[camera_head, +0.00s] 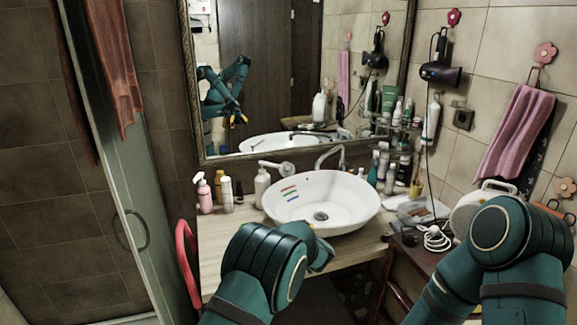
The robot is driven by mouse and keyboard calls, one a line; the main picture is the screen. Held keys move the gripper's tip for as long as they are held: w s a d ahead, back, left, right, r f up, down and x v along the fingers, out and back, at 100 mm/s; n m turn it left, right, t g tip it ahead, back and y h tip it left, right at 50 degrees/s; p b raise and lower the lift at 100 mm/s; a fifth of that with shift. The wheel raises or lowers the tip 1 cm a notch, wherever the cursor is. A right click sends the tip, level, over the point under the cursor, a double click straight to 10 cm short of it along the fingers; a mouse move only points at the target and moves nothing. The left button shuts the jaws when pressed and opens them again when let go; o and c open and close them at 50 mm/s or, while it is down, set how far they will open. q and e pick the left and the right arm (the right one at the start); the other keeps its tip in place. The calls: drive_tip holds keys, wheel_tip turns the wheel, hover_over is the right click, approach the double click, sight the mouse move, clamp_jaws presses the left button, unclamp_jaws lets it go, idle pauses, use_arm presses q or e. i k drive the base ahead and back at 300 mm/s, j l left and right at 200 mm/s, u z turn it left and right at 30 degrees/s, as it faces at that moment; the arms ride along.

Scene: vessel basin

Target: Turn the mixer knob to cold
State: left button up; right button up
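The mixer knob (286,168) appears as a pale round fitting with a short lever pointing left, low on the wall behind the basin. A curved metal spout (331,153) is to its right. The white basin (352,222) has red, green and blue stripes on its inner left wall. My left arm reaches up from below, and its gripper (318,250) is mostly hidden behind the arm at the basin's front edge, well apart from the knob. Its fingers are too hidden to judge. My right arm is at the lower right; its gripper is out of view.
Bottles, including a pink one (205,192) and a white pump bottle (262,187), stand left of the basin. More toiletries (388,172) crowd its right. A mirror (275,75) hangs behind. A white coiled cord (433,238) lies at right. The basin is empty.

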sight(287, 167)
drive_tip(key=i+l, duration=0.2)
drive_tip(key=i, duration=0.25)
drive_tip(key=i+l, duration=0.2)
drive_tip(key=i, duration=0.25)
drive_tip(key=i+j, duration=0.4)
drive_tip(key=i, duration=0.15)
